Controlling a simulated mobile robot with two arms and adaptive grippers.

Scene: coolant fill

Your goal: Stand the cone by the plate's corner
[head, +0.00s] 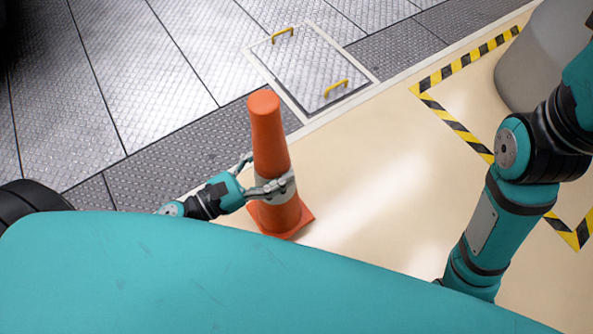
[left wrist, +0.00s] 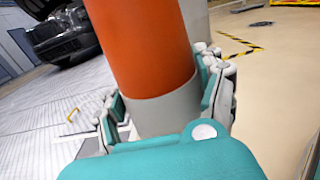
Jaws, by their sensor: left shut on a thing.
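An orange cone (head: 267,130) with a grey band and a square orange base is upright in the head view, close in front of my body. My left gripper (head: 272,184) is shut on the cone around its grey band. In the left wrist view the cone (left wrist: 145,45) rises between the fingers of the left gripper (left wrist: 165,105). The metal plate (head: 309,68) with two yellow handles lies in the floor beyond the cone, inside a pale frame. The cone is apart from the plate's near corner. Whether the cone's base touches the floor is hard to tell. My right gripper is out of view.
Black and yellow tape (head: 458,127) marks off an area on the cream floor (head: 400,190) at the right. A grey rounded object (head: 535,62) stands at the upper right. Dark tread panels (head: 185,145) border the plate. A dark vehicle (left wrist: 72,32) shows in the left wrist view.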

